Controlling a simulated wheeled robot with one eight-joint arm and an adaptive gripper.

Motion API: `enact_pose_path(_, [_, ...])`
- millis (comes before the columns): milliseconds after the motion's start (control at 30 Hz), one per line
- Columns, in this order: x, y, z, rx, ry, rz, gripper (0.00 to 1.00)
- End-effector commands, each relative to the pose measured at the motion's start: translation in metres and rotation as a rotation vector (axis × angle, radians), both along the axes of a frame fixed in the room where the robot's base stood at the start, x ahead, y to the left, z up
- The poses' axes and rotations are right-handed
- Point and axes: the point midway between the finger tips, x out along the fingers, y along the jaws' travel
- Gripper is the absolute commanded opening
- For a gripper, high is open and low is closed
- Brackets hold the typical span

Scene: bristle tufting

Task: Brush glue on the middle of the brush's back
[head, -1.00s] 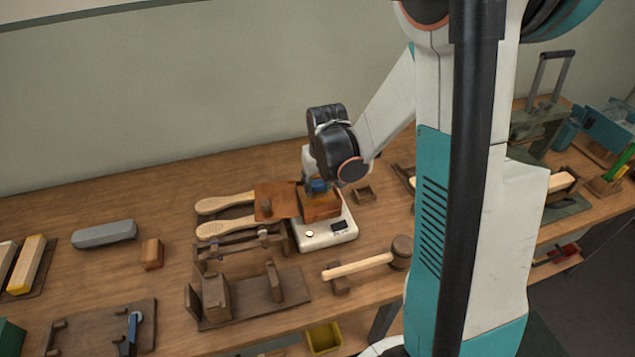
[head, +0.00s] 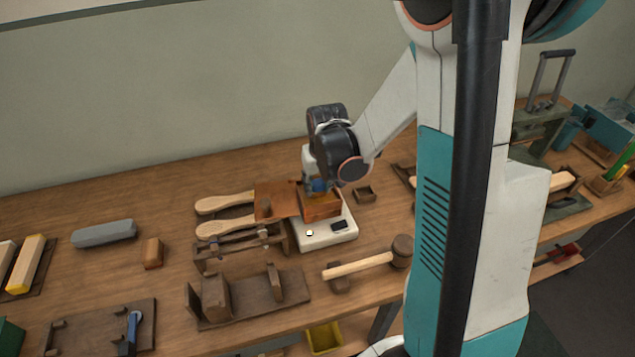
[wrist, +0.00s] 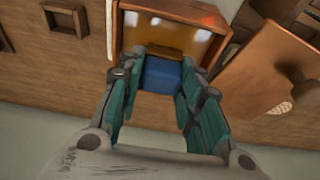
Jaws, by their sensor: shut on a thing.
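My gripper (head: 318,178) points down over an open wooden box (head: 320,208) that stands on a white scale (head: 325,237). In the wrist view my gripper (wrist: 162,62) is shut on a blue piece (wrist: 162,76), which looks like the glue brush's handle. A tan part shows beyond it inside the box; its tip cannot be made out. Two pale wooden brushes, a rear one (head: 225,203) and a front one (head: 224,228), lie left of the box. A brown board with a knob (head: 272,197) hides their right ends.
A small square tray (head: 364,195) stands right of the box. A mallet (head: 360,265) lies in front of the scale, and dark wooden fixtures (head: 250,300) stand front left. A grey block (head: 103,233) and a small brown block (head: 152,254) lie farther left, with bare table around.

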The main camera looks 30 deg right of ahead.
Motion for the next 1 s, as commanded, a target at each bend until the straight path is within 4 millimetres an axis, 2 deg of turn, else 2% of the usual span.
enact_pose_path(500, [-0.001,0.0,0.0,0.001,0.003,0.0,0.14])
enact_pose_path(1000, [-0.001,0.0,0.036,0.0,0.002,0.0,0.14])
